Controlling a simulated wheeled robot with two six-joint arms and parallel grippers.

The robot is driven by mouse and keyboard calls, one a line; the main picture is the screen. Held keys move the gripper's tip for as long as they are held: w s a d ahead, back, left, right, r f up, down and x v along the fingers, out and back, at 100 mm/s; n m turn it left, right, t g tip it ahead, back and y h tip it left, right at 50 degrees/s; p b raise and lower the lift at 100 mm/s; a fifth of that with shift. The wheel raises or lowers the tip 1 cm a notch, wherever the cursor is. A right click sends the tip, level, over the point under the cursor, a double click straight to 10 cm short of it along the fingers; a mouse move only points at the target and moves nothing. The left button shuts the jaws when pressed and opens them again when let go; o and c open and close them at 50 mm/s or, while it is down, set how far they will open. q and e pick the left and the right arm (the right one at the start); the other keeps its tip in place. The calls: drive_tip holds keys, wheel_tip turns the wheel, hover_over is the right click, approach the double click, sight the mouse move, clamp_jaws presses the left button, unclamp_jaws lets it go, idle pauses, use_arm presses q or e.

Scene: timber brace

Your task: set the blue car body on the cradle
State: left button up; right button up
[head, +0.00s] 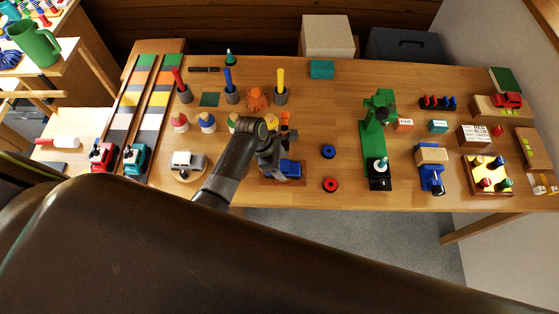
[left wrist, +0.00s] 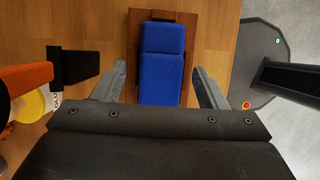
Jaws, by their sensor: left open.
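The blue car body (head: 291,168) is a blocky blue piece on a dark brown wooden board (head: 270,181) near the table's front edge. In the left wrist view the blue car body (left wrist: 161,55) lies lengthwise on the same board (left wrist: 190,20). My left gripper (head: 276,163) is open at the blue body, partly covering it in the head view. In the left wrist view its fingers (left wrist: 160,78) stand either side of the body's near end, with gaps showing. I cannot tell which thing is the cradle. My right gripper is not in view.
A white car (head: 188,160) on a wooden piece stands left of my left arm. A blue ring (head: 328,152) and a red ring (head: 330,185) lie to the right. Further right is a green stand (head: 372,140). Bare table lies between the rings and the green stand.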

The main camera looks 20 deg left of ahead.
use_arm(q)
drive_tip(key=v, duration=1.2)
drive_tip(key=shift+r, duration=0.25)
drive_tip(key=s+a+r+m+t+y, duration=0.1)
drive_tip(key=s+a+m+y, duration=0.1)
drive_tip(key=s+a+m, duration=0.35)
drive_tip(key=s+a+r+m+t+y, duration=0.1)
drive_tip(key=s+a+m+y, duration=0.15)
drive_tip(key=s+m, duration=0.6)
drive_tip(key=s+a+r+m+t+y, duration=0.1)
drive_tip(key=s+a+m+y, duration=0.1)
drive_tip(key=s+a+m, duration=0.45)
wheel_tip(320, 180, down, 28)
drive_tip(key=s+g+b, duration=0.2)
drive_tip(key=b, duration=0.3)
drive_tip(key=s+d+f+b, duration=0.1)
drive_tip(key=s+f, duration=0.6)
drive_tip(key=f, duration=0.3)
drive_tip(key=s+f+g+h+b, duration=0.1)
drive_tip(key=s+f+b, duration=0.1)
drive_tip(key=s+f, duration=0.6)
wheel_tip(320, 180, down, 3)
drive_tip(key=shift+d+r, duration=0.25)
drive_tip(key=shift+d, duration=0.15)
